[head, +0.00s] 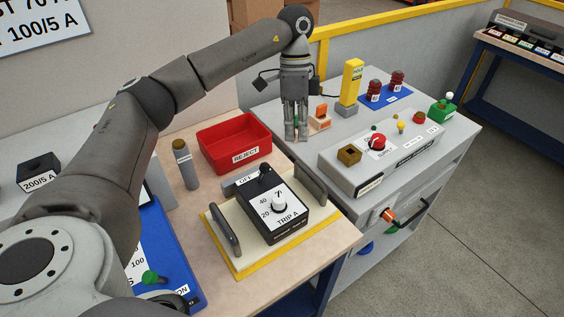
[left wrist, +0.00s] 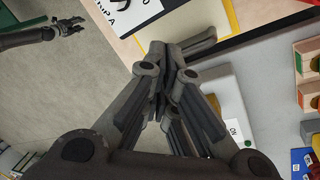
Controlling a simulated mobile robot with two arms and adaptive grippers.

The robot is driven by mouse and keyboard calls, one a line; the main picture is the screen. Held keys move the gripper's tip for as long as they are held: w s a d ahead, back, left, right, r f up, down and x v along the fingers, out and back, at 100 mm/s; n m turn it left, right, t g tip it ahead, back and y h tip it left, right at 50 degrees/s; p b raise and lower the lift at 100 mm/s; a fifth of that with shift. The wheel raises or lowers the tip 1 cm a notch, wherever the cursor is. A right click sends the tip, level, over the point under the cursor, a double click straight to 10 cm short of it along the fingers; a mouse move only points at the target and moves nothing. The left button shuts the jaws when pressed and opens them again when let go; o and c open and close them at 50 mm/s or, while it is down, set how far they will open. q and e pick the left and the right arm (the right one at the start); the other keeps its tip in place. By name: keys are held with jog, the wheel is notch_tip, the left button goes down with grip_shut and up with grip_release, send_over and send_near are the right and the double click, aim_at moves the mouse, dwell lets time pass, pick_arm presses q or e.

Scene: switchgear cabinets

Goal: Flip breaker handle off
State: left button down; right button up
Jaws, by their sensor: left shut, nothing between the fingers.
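An orange-and-black handle (head: 389,215) sticks out from the front of the grey cabinet at the right; I cannot tell for sure that it is the breaker handle. My left gripper (head: 296,136) points down over the left part of the grey cabinet top, beside a small orange block (head: 319,117). It is shut and empty, well apart from the handle, up and to its left. In the left wrist view its closed fingers (left wrist: 168,62) fill the middle. My right gripper (left wrist: 72,25) shows small at the upper left there, over the floor; its opening is unclear.
A grey control box (head: 385,160) with a red knob stands on the cabinet. A yellow post (head: 350,84) and a blue tray (head: 407,95) stand behind it. A red reject bin (head: 233,141) and a black trip unit (head: 288,225) are on the wooden table. Floor (head: 480,220) at right is clear.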

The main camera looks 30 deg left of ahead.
aim_at(263, 173)
pick_arm(q)
jog(key=s+f+p, duration=0.1)
jog(key=f+p, duration=0.1)
jog(key=s+f+p, duration=0.1)
jog(key=f, duration=0.2)
jog(key=s+a+f+p, duration=0.1)
jog(key=f+p, duration=0.1)
jog(key=f, duration=0.1)
jog(key=shift+s+a+f+p, duration=0.1)
jog(key=shift+s+f+p, duration=0.1)
jog(key=shift+p, duration=0.1)
jog(key=shift+s+a, duration=0.15)
jog(key=shift+a, duration=0.15)
